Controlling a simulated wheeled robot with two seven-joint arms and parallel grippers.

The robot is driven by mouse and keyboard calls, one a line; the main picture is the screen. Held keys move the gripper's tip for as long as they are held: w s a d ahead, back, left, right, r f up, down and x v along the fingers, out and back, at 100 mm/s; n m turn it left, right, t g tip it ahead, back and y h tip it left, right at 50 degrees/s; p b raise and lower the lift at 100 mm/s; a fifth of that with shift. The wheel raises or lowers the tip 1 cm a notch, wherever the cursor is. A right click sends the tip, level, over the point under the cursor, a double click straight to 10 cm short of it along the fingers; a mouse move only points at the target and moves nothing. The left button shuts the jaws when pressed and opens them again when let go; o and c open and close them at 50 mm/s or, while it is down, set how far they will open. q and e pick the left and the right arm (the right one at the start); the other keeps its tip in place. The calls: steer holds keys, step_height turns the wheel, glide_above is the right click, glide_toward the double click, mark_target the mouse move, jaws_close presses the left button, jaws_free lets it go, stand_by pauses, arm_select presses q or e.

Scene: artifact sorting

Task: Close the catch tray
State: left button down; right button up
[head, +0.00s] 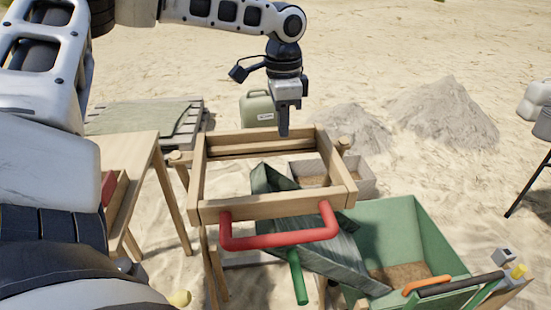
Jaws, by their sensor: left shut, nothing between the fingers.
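A dark grey-green tray (345,262), which looks like the catch tray, hangs tilted beneath a wooden sieve frame (275,207). It slopes down to the right, and its lower end reaches into a green bin (430,232). A green handle (298,279) sticks down near the tray's front side. A red handle (280,240) is fixed to the front of the frame. My left gripper (283,132) points down, shut and empty, at the frame's back edge. I cannot tell whether it touches the frame. The frame partly hides the tray. My right gripper is out of view.
A grey box (358,180) with brown soil stands behind the frame. A wooden table (140,165) is at the left. An olive jerrycan (257,112) and a pallet (192,118) stand farther back. Orange and black handles (430,283) lie at the bin's front edge. Open sand lies beyond.

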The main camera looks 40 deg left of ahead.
arm_select(q)
step_height(320, 180, down, 13)
steer(key=s+a, duration=0.1)
steer(key=s, duration=0.1)
steer(key=shift+a+r, duration=0.2)
steer(key=shift+a, duration=0.15)
